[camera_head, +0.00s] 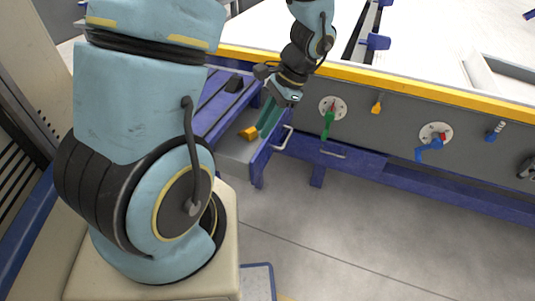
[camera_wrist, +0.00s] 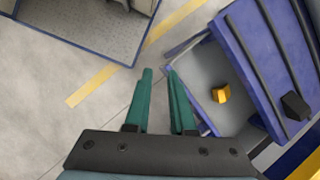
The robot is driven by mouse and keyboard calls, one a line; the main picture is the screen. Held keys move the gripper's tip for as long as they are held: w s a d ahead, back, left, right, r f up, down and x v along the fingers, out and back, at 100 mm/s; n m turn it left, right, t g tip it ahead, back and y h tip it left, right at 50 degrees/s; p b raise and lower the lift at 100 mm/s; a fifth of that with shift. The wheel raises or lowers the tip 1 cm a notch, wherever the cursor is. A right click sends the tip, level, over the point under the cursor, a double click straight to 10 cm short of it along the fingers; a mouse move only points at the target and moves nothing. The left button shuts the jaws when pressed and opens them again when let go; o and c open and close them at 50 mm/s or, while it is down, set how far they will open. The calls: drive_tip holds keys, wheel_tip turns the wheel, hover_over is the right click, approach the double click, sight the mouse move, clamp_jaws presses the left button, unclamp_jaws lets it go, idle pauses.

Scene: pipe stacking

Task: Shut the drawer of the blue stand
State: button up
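The blue stand (camera_head: 222,105) is left of my gripper in the head view, and its top shows at the right in the wrist view (camera_wrist: 262,50). Its drawer (camera_head: 232,147) is pulled out, with a grey floor and blue walls; it also shows in the wrist view (camera_wrist: 205,70). A small orange-yellow piece (camera_head: 249,133) lies inside, also seen in the wrist view (camera_wrist: 221,94). My gripper (camera_head: 266,125) points down at the drawer's front side. Its teal fingers (camera_wrist: 157,72) are apart with nothing visible between them. The right finger overlaps the drawer's front edge; I cannot tell whether they touch.
A long grey-panelled bench (camera_head: 400,125) with a yellow edge stands behind, carrying valves with green (camera_head: 327,124) and blue (camera_head: 430,150) handles. A silver handle (camera_head: 283,138) is beside my gripper. Open grey floor (camera_head: 350,230) lies in front. A blue-edged platform (camera_wrist: 90,20) is at upper left.

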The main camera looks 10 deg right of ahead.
drive_tip(key=d+f+m+t+y, duration=0.1)
drive_tip(key=d+f+m, duration=0.1)
drive_tip(key=d+m, duration=0.1)
drive_tip(key=s+d+f+m+t+y, duration=0.1)
drive_tip(key=d+f+m+t, duration=0.1)
drive_tip(key=d+f+m, duration=0.1)
drive_tip(key=d+f+m+t+y, duration=0.1)
drive_tip(key=d+f+m, duration=0.1)
drive_tip(key=d+m, duration=0.1)
drive_tip(key=shift+s+d+f+t, duration=0.2)
drive_tip(key=shift+d+t, duration=0.1)
drive_tip(key=shift+d, duration=0.35)
clamp_jaws()
drive_tip(key=p, duration=0.3)
approach(258, 159)
drive_tip(key=shift+m, duration=0.4)
drive_tip(key=x, duration=0.4)
drive_tip(key=shift+a+f, duration=0.1)
drive_tip(key=shift+f, duration=0.3)
drive_tip(key=shift+w+a+f, duration=0.1)
drive_tip(key=shift+w+a, duration=0.15)
drive_tip(key=shift+a, duration=0.25)
